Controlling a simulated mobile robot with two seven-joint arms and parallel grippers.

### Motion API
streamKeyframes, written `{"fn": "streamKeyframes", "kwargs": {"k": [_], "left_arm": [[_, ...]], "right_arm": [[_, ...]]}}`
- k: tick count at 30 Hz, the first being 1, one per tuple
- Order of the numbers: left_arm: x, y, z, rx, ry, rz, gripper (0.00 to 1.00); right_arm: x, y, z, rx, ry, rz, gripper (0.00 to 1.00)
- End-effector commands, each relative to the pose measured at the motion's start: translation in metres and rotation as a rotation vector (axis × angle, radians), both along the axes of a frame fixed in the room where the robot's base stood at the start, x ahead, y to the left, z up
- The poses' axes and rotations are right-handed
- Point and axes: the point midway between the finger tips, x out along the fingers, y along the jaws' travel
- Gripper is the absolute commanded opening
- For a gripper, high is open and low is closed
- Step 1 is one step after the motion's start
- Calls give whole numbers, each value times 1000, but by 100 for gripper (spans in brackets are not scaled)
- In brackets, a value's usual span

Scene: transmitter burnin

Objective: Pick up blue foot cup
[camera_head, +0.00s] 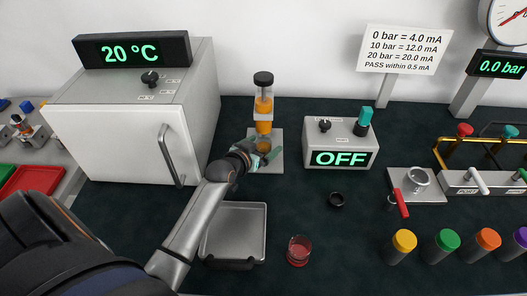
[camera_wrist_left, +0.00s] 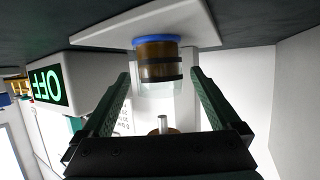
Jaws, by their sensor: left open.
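The blue foot cup (camera_wrist_left: 158,58) shows in the left wrist view, which is upside down. It has a blue ring at its foot, an amber body with dark bands and a clear rim. It stands on a pale plate (camera_wrist_left: 105,32). My left gripper (camera_wrist_left: 160,78) is open, its two fingers on either side of the cup, with visible gaps. In the head view the left gripper (camera_head: 262,152) is low over the plate (camera_head: 273,164), in front of the amber dispenser (camera_head: 263,104), and mostly hides the cup. My right gripper is not in view.
A grey oven (camera_head: 125,120) stands left of the arm. A box reading OFF (camera_head: 340,144) stands to the right. A metal tray (camera_head: 236,232), a red-based glass (camera_head: 299,250) and a black ring (camera_head: 336,200) lie nearer. Several colour-capped cylinders (camera_head: 404,242) stand front right.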

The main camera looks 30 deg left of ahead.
Motion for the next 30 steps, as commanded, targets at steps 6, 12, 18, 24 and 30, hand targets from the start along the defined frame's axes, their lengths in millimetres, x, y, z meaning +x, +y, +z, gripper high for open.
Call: {"fn": "streamKeyframes", "kwargs": {"k": [6, 12, 18, 24, 30], "left_arm": [[0, 0, 0, 0, 0, 0, 94], [0, 0, 0, -1, 0, 0, 72], [0, 0, 0, -1, 0, 0, 50], [0, 0, 0, -1, 1, 0, 27], [0, 0, 0, -1, 0, 0, 7]], "right_arm": [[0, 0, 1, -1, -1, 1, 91], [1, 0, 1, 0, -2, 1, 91], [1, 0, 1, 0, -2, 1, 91], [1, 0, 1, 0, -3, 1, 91], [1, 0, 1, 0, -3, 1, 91]]}}
